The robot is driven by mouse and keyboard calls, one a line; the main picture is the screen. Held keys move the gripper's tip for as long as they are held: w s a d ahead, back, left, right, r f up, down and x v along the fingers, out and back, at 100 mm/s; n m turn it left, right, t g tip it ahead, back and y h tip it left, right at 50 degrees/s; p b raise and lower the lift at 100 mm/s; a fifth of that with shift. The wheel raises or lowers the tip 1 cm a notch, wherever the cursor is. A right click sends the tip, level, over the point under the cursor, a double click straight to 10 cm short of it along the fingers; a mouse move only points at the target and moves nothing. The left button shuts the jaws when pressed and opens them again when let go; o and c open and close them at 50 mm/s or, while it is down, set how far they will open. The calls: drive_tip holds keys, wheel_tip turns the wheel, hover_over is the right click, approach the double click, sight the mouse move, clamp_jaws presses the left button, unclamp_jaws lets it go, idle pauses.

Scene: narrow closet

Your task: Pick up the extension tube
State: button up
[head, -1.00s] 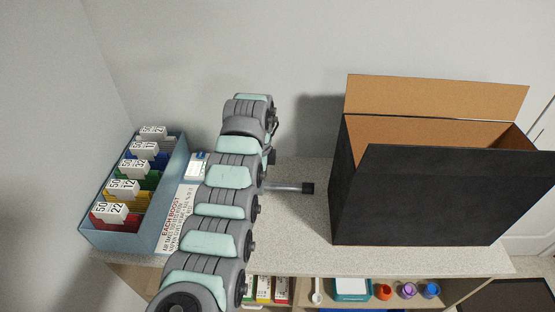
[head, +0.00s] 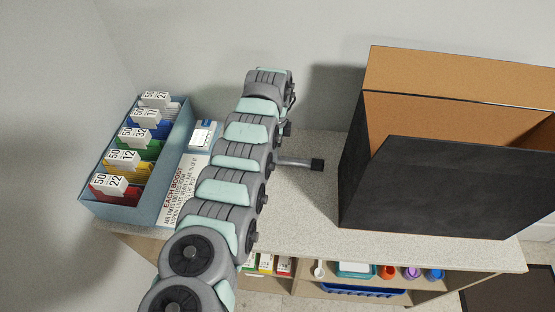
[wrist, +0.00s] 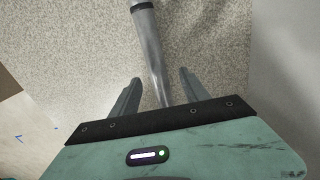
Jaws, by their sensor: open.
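The extension tube (head: 295,162) is a grey metal tube with a black end, lying on the speckled countertop. In the head view its right part shows and its left part is hidden behind my arm. In the wrist view the tube (wrist: 149,45) runs from the top edge down between the two fingers. My gripper (wrist: 160,78) is open, with one finger on each side of the tube in the picture. I cannot tell whether either finger touches it. In the head view my arm hides the gripper.
A large black box (head: 435,190) with a raised brown flap stands right of the tube. A blue bin (head: 150,207) of coloured cards is at the left, beside a printed sheet (head: 178,190). Coloured cups and trays sit on the shelf below. Countertop is clear in front of the tube.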

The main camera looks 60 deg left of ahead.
drive_tip(key=f, duration=0.2)
drive_tip(key=f+b, duration=0.1)
drive_tip(key=f, duration=0.1)
drive_tip(key=shift+w+d, duration=0.15)
drive_tip(key=shift+d, duration=0.2)
clamp_jaws()
idle(0.4)
